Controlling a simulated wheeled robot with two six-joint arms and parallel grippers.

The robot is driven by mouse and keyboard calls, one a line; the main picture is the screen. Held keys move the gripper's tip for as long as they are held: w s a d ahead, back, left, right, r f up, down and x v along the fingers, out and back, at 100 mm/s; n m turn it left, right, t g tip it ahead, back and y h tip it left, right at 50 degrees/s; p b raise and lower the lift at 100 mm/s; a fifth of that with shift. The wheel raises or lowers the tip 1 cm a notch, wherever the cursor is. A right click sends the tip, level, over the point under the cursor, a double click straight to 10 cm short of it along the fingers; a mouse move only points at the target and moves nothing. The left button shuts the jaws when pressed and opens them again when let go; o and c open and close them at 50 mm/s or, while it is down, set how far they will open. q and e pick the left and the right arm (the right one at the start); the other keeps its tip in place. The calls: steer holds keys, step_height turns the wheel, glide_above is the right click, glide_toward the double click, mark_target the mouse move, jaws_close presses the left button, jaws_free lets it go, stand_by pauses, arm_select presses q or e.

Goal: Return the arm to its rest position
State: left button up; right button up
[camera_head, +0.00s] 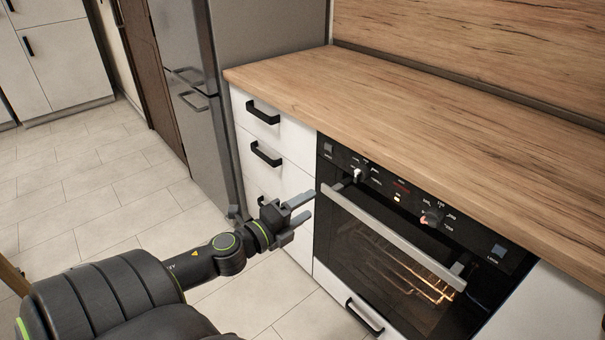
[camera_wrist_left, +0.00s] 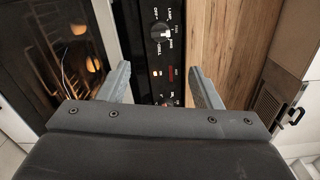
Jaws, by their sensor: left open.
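My left arm comes in from the lower left in the head view. My left gripper (camera_head: 300,208) is open and empty, in front of the white drawers at the left end of the oven. The gripper's two fingers also show spread apart in the left wrist view (camera_wrist_left: 160,85), with nothing between them but the oven's control panel (camera_wrist_left: 160,50) behind. A white-marked oven knob (camera_wrist_left: 161,31) shows beyond the fingers there. I cannot tell from these views whether the fingers touch anything. My right gripper is not in view.
The oven (camera_head: 375,265) is lit inside and its door is closed, with a grey bar handle (camera_head: 390,236) sticking out. White drawers (camera_head: 275,135) with black handles stand left of it, under a bare wooden worktop (camera_head: 420,120). Tiled floor (camera_head: 110,200) is open at left.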

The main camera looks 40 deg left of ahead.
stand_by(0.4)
arm_select(q)
steer(key=s+a+f+n+g+y, duration=0.2)
steer(key=a+f+n, duration=0.15)
steer(key=f, duration=0.45)
steer(key=s+a+f+n+g+y, duration=0.2)
steer(key=f+n+g, duration=0.15)
steer(key=f, duration=0.55)
steer(key=s+a+f+n+g+y, duration=0.1)
steer(key=s+a+f+n+y, duration=0.15)
steer(key=f+n, duration=0.4)
steer(key=s+d+f+n+g, duration=0.2)
steer(key=s+f+g, duration=0.35)
steer(key=f, duration=0.75)
steer(key=s+d+f+n+g+h, duration=0.2)
steer(key=s+d+f+n, duration=0.1)
steer(key=s+d+f, duration=0.6)
steer(key=s+d+f+n+g+h, duration=0.25)
steer(key=s+d+f, duration=0.35)
steer(key=s, duration=0.4)
steer(key=s+r+p, duration=0.5)
steer(key=r+p, duration=0.3)
steer(key=p, duration=0.4)
steer(key=shift+s+p, duration=0.2)
steer(key=shift+p, duration=0.2)
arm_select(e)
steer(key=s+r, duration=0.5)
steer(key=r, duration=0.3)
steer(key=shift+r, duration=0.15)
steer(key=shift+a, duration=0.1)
